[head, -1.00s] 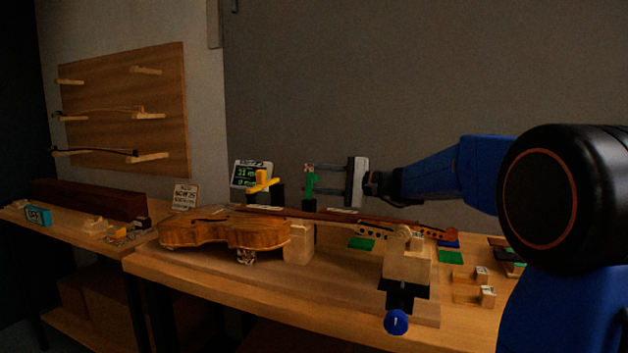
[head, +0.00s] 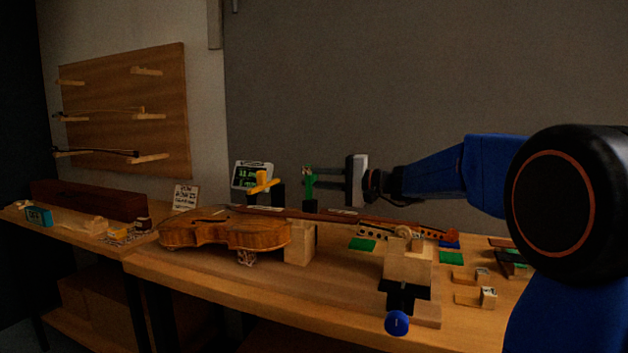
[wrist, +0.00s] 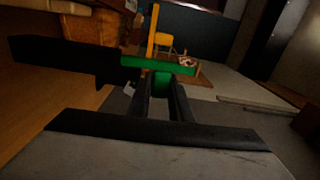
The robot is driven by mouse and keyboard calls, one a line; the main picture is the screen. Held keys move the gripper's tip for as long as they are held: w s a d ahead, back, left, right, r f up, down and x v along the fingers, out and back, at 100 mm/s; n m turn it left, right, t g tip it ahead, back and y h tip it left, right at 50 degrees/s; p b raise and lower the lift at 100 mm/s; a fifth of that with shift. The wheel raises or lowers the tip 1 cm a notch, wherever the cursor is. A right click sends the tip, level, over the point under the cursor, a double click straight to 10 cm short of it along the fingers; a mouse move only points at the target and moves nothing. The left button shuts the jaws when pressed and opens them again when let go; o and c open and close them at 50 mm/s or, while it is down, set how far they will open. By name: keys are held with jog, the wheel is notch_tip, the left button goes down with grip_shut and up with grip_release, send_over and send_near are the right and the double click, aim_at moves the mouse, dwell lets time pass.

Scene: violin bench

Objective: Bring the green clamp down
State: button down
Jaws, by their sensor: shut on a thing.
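The green clamp (head: 309,184) stands upright above the back of the bench, just behind the violin neck. My gripper (head: 318,178) reaches in from the right, and its fingers are shut on the clamp. In the wrist view the green clamp (wrist: 172,66) shows its bar across the fingertips, with a green block between them. The clamp's lower end meets a dark post (head: 310,205) in the head view; I cannot tell whether they touch. A yellow clamp (head: 263,184) stands to its left.
The violin (head: 225,232) lies along the bench (head: 205,276), its neck passing in front of the clamp. A small display (head: 252,175) stands behind the yellow clamp. Green pads (head: 362,244) and wooden blocks (head: 300,250) occupy the bench to the right.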

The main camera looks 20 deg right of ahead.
aim_at(312, 177)
jog(key=n, duration=0.1)
jog(key=s+n, duration=0.1)
jog(key=a+n, duration=0.1)
jog(key=shift+s+r+n, duration=0.2)
jog(key=shift+r+n, duration=0.1)
jog(key=shift+s+a+n, duration=0.2)
jog(key=shift+s+n, duration=0.1)
jog(key=shift+n, duration=0.45)
jog(key=shift+s+a+n, duration=0.2)
jog(key=shift+s+n, duration=0.05)
jog(key=shift+n, duration=0.5)
jog(key=c, duration=1.6)
grip_release()
jog(key=shift+s+d+r, duration=0.1)
jog(key=v, duration=1.7)
